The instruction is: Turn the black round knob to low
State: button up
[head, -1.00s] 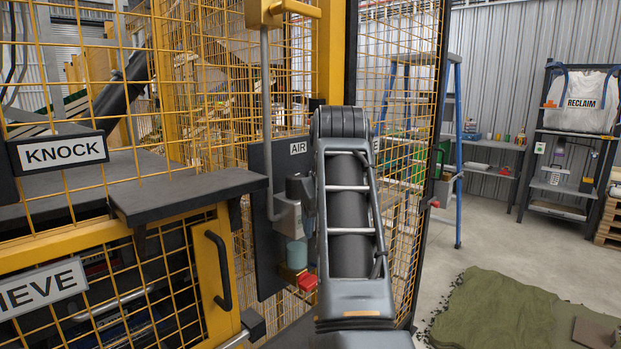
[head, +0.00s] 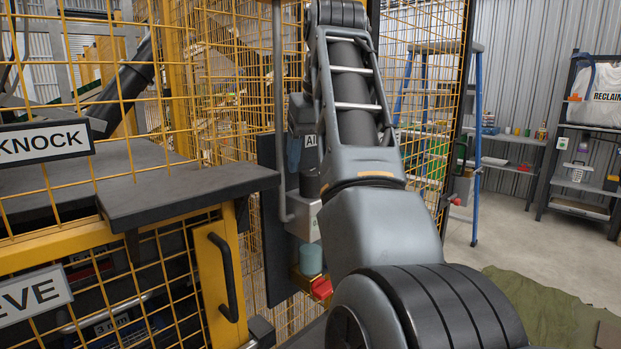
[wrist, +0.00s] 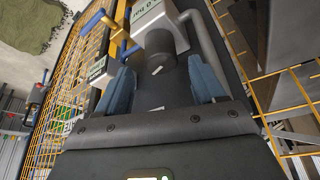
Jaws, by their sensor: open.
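The black round knob (wrist: 158,50) stands on a grey box with small lettering, upside down in the wrist view. It has a small white mark near its near edge. My gripper (wrist: 160,68) is open, with one blue finger on each side of the knob's near part; whether they touch it I cannot tell. In the head view my gripper (head: 301,152) points down above the dark knob (head: 310,184) on the grey box (head: 305,220). My arm partly covers this spot, and the AIR sign is partly hidden.
A yellow mesh fence (head: 225,100) and a dark ledge (head: 190,190) stand left of the panel (head: 272,230). A grey pipe (wrist: 205,40) runs close beside the knob. Blue handles (wrist: 95,20) are to its left. A red part (head: 320,288) sits below the box.

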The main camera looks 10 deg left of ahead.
aim_at(311, 172)
jog(key=shift+p+x, duration=0.35)
jog(key=shift+x, duration=1.8)
jog(key=shift+a, duration=0.1)
jog(key=c, duration=1)
jog(key=shift+c, duration=0.2)
